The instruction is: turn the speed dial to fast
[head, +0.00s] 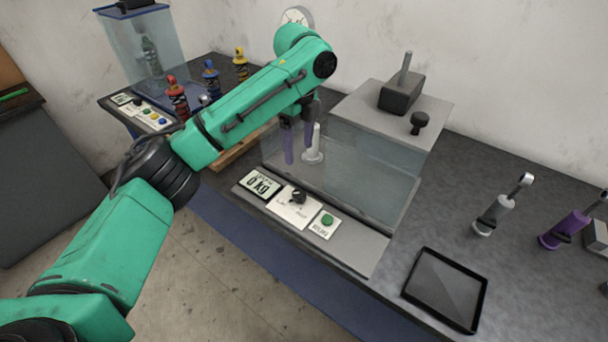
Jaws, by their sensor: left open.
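The speed dial (298,196) is a small black knob on a white labelled plate, on the front panel of the grey test machine (345,247). The dial's pointer direction is too small to tell. It sits between a display reading 0 kg (261,184) and a green button (327,220). My left gripper (297,147) points down with its purple fingers apart and empty. In the picture it is above the dial, by the machine's clear guard, and apart from the dial. My right gripper is out of view.
The machine's clear guard (385,185) and grey housing (365,112) stand behind the panel. A black tray (445,290) lies at the right, near dampers in grey (494,214) and purple (566,230). Coloured spring units (177,98) stand at the left beyond my arm.

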